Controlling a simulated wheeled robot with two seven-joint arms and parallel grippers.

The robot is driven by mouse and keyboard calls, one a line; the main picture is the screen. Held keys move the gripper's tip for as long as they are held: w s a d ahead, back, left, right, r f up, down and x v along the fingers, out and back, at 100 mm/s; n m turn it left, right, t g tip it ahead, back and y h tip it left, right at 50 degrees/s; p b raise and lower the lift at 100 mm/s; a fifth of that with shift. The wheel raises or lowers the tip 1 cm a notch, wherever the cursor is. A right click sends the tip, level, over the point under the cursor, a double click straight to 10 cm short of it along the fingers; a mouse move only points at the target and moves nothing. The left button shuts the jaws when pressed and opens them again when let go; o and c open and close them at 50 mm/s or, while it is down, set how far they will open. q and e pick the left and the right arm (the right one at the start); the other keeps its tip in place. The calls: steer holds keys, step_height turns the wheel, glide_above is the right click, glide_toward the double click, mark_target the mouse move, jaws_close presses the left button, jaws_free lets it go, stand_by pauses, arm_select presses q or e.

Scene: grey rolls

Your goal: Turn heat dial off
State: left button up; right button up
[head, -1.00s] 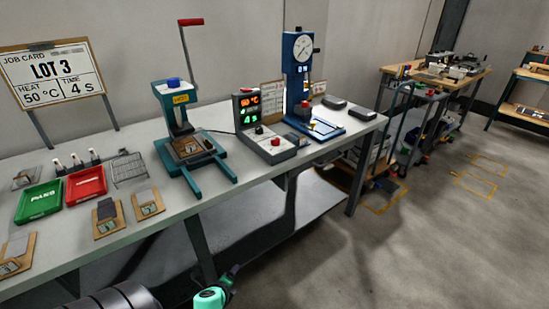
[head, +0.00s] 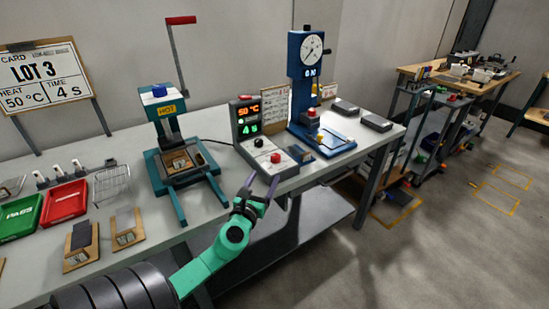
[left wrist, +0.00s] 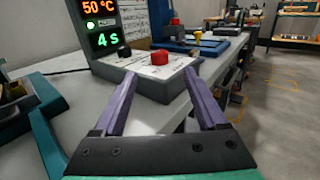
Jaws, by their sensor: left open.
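The heat control box (head: 266,152) stands on the bench with an upright display (head: 248,118) reading 50 °C and 4 s. A black knob (head: 258,142) and a red knob (head: 275,158) sit on its sloping top. In the left wrist view the black knob (left wrist: 124,51) is left of the red knob (left wrist: 160,58); I cannot read which one is the heat dial. My left gripper (head: 260,184) is open and empty at the front of the box. Its purple fingers (left wrist: 158,76) point at the box, with the red knob beyond and between the tips. My right gripper is not in view.
A press (head: 168,130) marked HOT stands left of the box, its base arms reaching forward. A blue gauge stand (head: 306,95) is close on the right. Green (head: 21,215) and red (head: 63,206) trays are at the left. The floor in front of the bench's right end is clear.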

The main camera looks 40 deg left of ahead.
mark_target(274, 161)
arm_select(q)
steer(key=x, duration=0.5)
steer(key=shift+w+a+f, duration=0.3)
steer(key=shift+w+f, duration=0.05)
steer(key=x, duration=0.3)
steer(key=shift+w+f, duration=0.1)
steer(key=shift+w, duration=0.1)
steer(key=shift+w+a, duration=0.15)
steer(key=shift+w, duration=0.3)
steer(key=shift+a, duration=0.1)
steer(key=c, duration=0.3)
jaws_close()
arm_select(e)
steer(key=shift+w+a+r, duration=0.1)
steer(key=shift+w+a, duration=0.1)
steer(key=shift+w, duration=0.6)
